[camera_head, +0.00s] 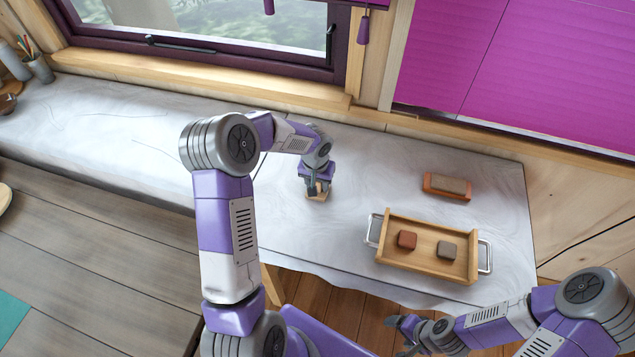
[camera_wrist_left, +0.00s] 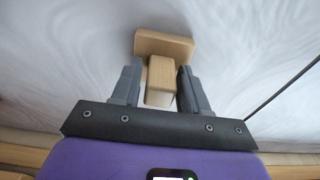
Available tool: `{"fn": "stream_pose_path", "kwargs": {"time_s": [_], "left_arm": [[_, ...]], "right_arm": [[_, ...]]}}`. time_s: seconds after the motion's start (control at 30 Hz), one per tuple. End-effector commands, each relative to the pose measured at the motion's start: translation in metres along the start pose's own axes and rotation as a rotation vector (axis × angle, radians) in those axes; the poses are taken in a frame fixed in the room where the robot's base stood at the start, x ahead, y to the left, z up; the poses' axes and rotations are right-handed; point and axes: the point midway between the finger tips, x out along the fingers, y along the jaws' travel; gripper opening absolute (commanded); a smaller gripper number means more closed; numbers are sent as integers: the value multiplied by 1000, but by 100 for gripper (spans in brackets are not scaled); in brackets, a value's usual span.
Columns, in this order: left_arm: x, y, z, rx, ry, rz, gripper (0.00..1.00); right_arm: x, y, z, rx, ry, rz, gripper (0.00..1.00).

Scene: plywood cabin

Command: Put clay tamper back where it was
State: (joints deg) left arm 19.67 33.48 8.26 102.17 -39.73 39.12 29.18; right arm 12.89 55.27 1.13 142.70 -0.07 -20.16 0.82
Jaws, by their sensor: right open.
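The clay tamper is a pale wooden block with an upright square handle; its base (camera_head: 318,196) shows under my left gripper (camera_head: 317,184) on the marbled worktop. In the left wrist view, the tamper's handle (camera_wrist_left: 160,80) stands between the two fingers of my left gripper (camera_wrist_left: 159,88), with the wider base beyond. The fingers are very close to the handle; I cannot tell whether they press on it. Whether the base touches the worktop is also unclear. My right gripper (camera_head: 402,335) is open and empty, low in front of the worktop's edge.
A wooden tray (camera_head: 398,265) with metal handles holds a red block (camera_head: 407,239) and a brown block (camera_head: 446,250). Behind it lies an orange-and-tan block (camera_head: 447,186). A cup with pencils (camera_head: 40,68) stands far left. The worktop (camera_head: 110,140) left of my left arm is mostly clear.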

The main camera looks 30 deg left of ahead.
Motion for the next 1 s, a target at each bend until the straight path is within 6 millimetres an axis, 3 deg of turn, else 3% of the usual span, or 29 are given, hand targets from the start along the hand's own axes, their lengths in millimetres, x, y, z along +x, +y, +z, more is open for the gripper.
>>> {"fn": "stream_pose_path", "kwargs": {"time_s": [0.1,0.47,1.0], "left_arm": [[-1,0,0,0,0,0,60],[-5,0,-1,-1,0,1,60],[-108,0,-1,0,4,1,60]], "right_arm": [[0,0,0,0,0,0,77],[-5,-2,0,0,0,0,77],[-8,-3,0,0,0,0,77]]}}
